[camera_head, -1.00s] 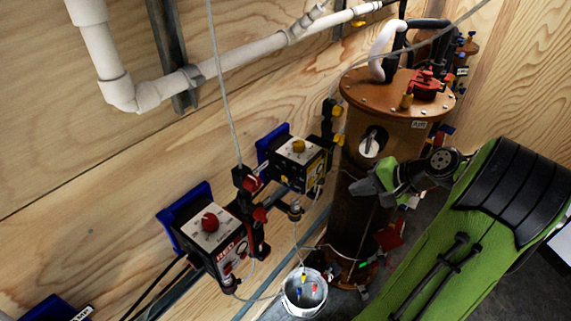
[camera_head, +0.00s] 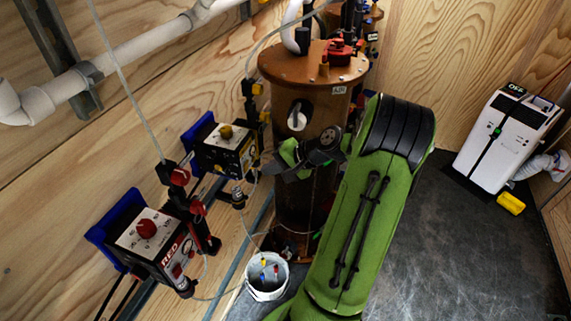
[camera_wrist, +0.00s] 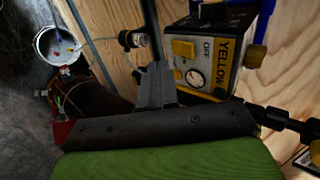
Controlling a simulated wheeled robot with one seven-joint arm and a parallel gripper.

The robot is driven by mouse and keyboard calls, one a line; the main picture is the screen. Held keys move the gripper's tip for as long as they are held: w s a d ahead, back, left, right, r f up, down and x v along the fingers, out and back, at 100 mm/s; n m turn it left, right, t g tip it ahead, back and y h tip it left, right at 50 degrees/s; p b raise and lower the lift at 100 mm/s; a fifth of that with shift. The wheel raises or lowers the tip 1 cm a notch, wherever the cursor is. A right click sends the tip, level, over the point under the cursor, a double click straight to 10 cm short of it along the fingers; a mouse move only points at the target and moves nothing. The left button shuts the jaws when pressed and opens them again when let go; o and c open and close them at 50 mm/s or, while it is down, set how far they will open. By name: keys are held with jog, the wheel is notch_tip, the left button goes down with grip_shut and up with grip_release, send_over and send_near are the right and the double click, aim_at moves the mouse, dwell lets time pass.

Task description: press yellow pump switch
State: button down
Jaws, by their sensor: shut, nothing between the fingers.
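In the wrist view the pump (camera_wrist: 222,48) shows upper right, with the word YELLOW, an OFF mark and a round dial. A yellow switch (camera_wrist: 183,48) sits beside the OFF mark. My gripper (camera_head: 284,162) is to the right of the pump, in front of the brown tank. In the wrist view my shut, empty fingers (camera_wrist: 156,72) point up, just left of the switch. They look apart from it, but the depth gap is unclear.
The red pump (camera_head: 150,238) is on the wall at lower left. The brown tank (camera_head: 310,75) stands behind my gripper. A white bucket (camera_head: 267,292) with small coloured parts sits below. A white unit (camera_head: 505,140) stands at right.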

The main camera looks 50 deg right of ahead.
aim_at(247, 164)
jog(key=shift+w+a+r, duration=0.1)
jog(key=shift+w+a, duration=0.1)
jog(key=shift+w, duration=0.4)
jog(key=shift+w+a+r, duration=0.1)
jog(key=shift+w+a, duration=0.15)
jog(key=shift+w, duration=0.4)
jog(key=shift+w+a+r, duration=0.1)
jog(key=shift+w+a, duration=0.1)
jog(key=shift+w, duration=0.4)
jog(key=shift+w+a+r+p, duration=0.1)
jog(key=shift+w+p, duration=0.2)
jog(key=shift+p, duration=0.15)
jog(key=shift+r, duration=0.15)
jog(key=shift+r+p, duration=0.7)
jog(key=shift+p, duration=0.2)
